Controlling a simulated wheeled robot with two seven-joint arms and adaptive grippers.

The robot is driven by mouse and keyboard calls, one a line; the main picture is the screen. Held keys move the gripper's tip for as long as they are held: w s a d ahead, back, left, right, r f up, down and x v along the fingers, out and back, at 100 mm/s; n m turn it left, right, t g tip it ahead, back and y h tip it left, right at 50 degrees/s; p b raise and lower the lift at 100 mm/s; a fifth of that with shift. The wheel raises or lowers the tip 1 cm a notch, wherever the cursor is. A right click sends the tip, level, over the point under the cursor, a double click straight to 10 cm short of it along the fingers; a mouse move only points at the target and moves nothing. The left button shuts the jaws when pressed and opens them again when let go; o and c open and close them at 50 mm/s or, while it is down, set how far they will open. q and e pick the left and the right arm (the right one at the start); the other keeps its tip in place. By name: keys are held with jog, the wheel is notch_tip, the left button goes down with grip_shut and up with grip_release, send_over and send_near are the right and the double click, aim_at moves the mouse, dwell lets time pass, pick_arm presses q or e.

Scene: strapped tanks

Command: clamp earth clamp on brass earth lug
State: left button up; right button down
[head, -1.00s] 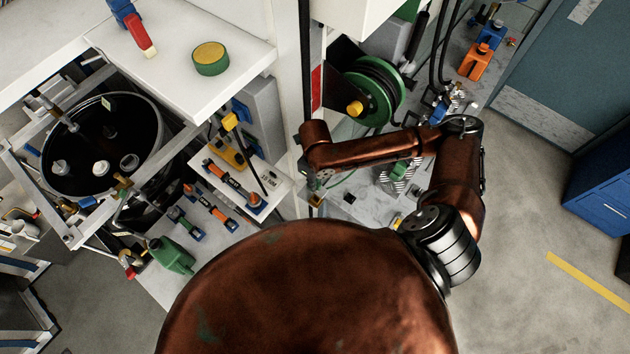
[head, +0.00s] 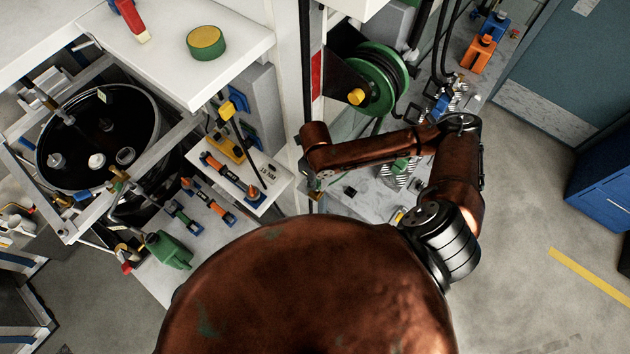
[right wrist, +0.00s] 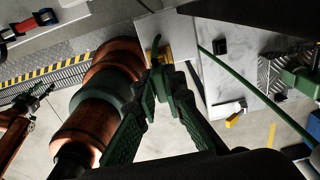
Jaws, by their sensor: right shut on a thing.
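My right gripper (right wrist: 163,95) has dark green fingers, closed on a small green clamp, the earth clamp (right wrist: 160,75). The clamp's far end is at a brass-coloured piece, the brass earth lug (right wrist: 164,54), on a pale plate in the right wrist view. The clamp overlaps the lug there; I cannot tell whether its jaws grip it. In the head view my right gripper (head: 314,190) is mostly hidden below my copper wrist. A dark, finger-like end (right wrist: 32,98) on a copper arm at the left of the wrist view looks like my left gripper; its opening is unclear.
A green cable (right wrist: 245,85) slants across the right wrist view. A green hose reel (head: 378,82) is behind my right forearm. A white shelf (head: 262,202) with tools and an open black drum (head: 80,150) are on the left.

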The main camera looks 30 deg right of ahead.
jog(key=shift+p, duration=1)
dwell(1.2)
jog(key=shift+f+b, duration=0.65)
jog(key=shift+f, duration=1)
jog(key=c, duration=1.9)
grip_release()
jog(key=shift+c, duration=0.2)
jog(key=shift+r, duration=0.25)
notch_tip(320, 180, up, 7)
